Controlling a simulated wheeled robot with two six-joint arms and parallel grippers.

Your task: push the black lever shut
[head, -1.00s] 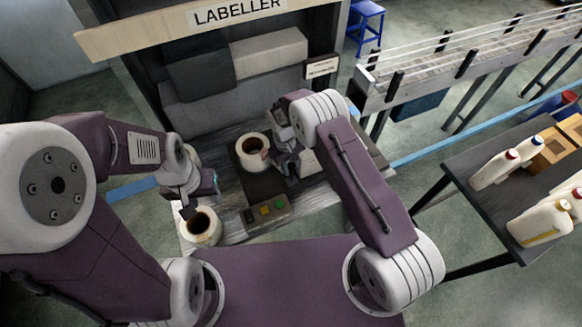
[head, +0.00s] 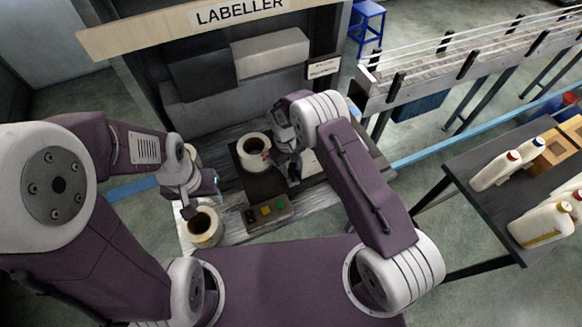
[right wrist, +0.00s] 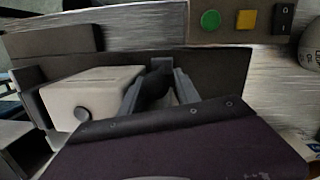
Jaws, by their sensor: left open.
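The black lever (right wrist: 152,86) shows in the right wrist view as a dark piece between my right gripper's fingers, beside a white box with a round dark knob (right wrist: 82,114). Its lower part is hidden behind the gripper body. My right gripper (right wrist: 158,80) has its fingers apart, with a light gap beside the dark piece. Contact with the lever is unclear. In the head view my right gripper (head: 292,172) is low over the machine, just right of a white label reel (head: 254,150). My left gripper (head: 189,209) is open at a second white reel (head: 201,227) at the machine's left front.
A control panel (head: 266,212) with green and yellow buttons sits at the machine's front. The labeller housing (head: 205,75) rises behind. A conveyor (head: 460,70) runs at the right. A dark table (head: 462,172) with white bottles and a cardboard box stands at right.

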